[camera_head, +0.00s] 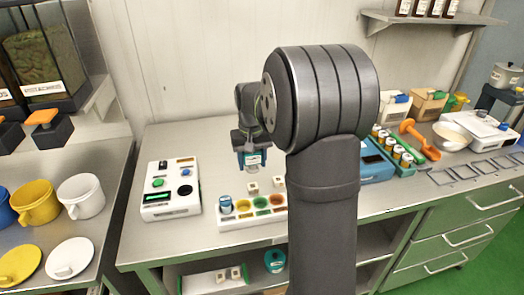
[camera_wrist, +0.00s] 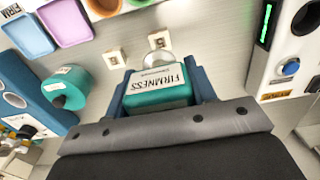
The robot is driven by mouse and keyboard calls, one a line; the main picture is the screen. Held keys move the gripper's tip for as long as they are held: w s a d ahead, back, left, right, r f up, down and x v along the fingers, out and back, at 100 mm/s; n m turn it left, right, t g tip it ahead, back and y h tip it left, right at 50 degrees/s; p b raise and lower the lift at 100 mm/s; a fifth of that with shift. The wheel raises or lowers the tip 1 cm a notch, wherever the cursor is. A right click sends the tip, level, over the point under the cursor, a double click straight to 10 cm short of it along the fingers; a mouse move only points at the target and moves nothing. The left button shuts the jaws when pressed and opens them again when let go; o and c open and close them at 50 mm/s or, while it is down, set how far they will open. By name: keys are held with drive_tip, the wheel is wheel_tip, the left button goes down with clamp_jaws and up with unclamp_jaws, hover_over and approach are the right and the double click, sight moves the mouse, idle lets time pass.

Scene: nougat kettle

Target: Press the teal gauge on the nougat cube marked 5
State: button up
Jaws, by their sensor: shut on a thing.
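My gripper (camera_head: 251,148) is shut on the teal gauge (camera_head: 254,160) above the middle of the bench. In the wrist view, the blue fingers of my gripper (camera_wrist: 160,84) flank the gauge (camera_wrist: 160,90), which reads FIRMNESS and has a pale round end. Two small cream nougat cubes stand just beyond that end: one (camera_wrist: 115,59) to the left, one (camera_wrist: 158,40) in line with the gauge. The head view also shows a left cube (camera_head: 253,188) and a right cube (camera_head: 279,182). Their marks are too small to read. Contact between gauge and cube cannot be told.
A white tray of coloured cups (camera_head: 235,222) stands in front of the cubes. A white device with a green display (camera_head: 170,190) is at the left. A teal cylinder (camera_wrist: 65,88) stands left of the gauge in the wrist view. My arm hides part of the bench.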

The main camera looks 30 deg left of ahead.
sight(253, 186)
drive_tip(key=shift+f, duration=2.9)
drive_tip(key=shift+f, duration=0.5)
drive_tip(key=shift+r, duration=3)
